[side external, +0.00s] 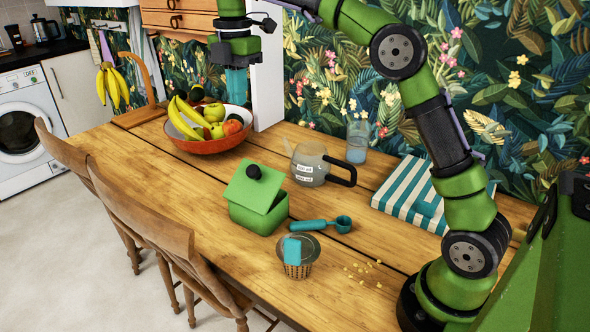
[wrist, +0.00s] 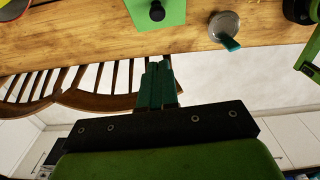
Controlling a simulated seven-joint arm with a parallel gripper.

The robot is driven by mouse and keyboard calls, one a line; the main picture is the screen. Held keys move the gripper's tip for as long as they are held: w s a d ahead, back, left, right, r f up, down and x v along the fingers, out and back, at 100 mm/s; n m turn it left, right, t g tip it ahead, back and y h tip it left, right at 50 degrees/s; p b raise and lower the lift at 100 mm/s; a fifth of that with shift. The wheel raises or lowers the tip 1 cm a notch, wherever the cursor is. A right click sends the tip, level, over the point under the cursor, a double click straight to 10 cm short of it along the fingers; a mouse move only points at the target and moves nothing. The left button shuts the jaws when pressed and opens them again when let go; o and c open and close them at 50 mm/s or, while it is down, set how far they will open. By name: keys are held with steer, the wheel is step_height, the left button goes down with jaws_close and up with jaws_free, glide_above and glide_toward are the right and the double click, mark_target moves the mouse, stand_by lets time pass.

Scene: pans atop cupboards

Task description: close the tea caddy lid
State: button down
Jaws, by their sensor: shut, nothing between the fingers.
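The tea caddy (side external: 262,217) is a green box on the wooden table in the side external view. Its green lid (side external: 247,192) with a black knob (side external: 253,172) is tilted up, standing open over the box. The lid also shows at the top edge of the wrist view (wrist: 174,12), cut off by the frame. My gripper (side external: 236,82) is high above the table, behind the caddy and near the fruit bowl, well apart from the lid. Its teal fingers (wrist: 158,68) are together and empty in the wrist view.
A red fruit bowl (side external: 202,146) stands behind the caddy. A glass teapot (side external: 310,168) is to its back right.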

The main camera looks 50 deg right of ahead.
glide_above(262, 169)
steer(key=a, duration=0.6)
step_height(262, 169, down, 13)
steer(key=shift+s+d+f, duration=0.1)
steer(key=shift+d+f, duration=0.65)
steer(key=shift+f, duration=0.15)
steer(key=shift+d+f, duration=0.4)
steer(key=shift+f, duration=0.15)
steer(key=d+f+y, duration=0.1)
steer(key=d+y, duration=0.1)
steer(key=d, duration=0.1)
steer(key=d+f+y, duration=0.1)
steer(key=y, duration=0.1)
steer(key=shift+w+d+f, duration=0.2)
steer(key=shift+d+f, duration=0.35)
steer(key=shift+f, duration=0.05)
steer(key=shift+a, duration=0.15)
